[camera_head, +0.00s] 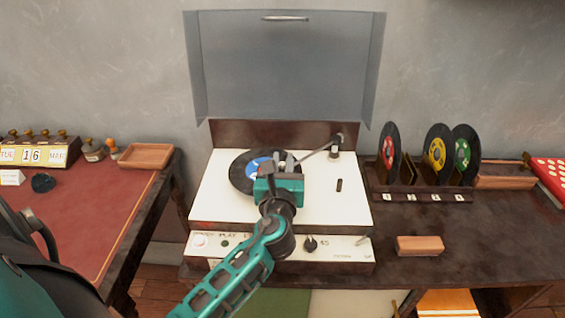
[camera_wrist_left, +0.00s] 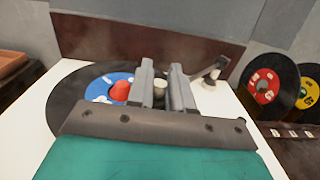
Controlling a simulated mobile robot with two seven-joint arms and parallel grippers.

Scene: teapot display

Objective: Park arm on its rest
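The record player's white deck (camera_head: 215,205) holds a black record (camera_head: 241,178) with a blue label. The tonearm (camera_head: 318,149) runs from its pivot (camera_head: 335,150) at the back right toward the record. My left gripper (camera_head: 285,160) is over the record's right part. In the left wrist view its two fingers (camera_wrist_left: 163,84) stand close together, with a pale round knob (camera_wrist_left: 160,91) at the tonearm's end filling the gap between them. The fingers hide part of the tonearm (camera_wrist_left: 198,73). A small dark piece (camera_head: 339,185) sits on the deck's right side; I cannot tell whether it is the rest. My right gripper is out of view.
The grey lid (camera_head: 285,65) stands open behind the deck. A rack (camera_head: 410,190) with upright records is to the right, and a wooden block (camera_head: 420,245) lies in front of it. A front panel (camera_head: 340,248) with knobs is below the deck. A red-topped desk (camera_head: 100,210) is at left.

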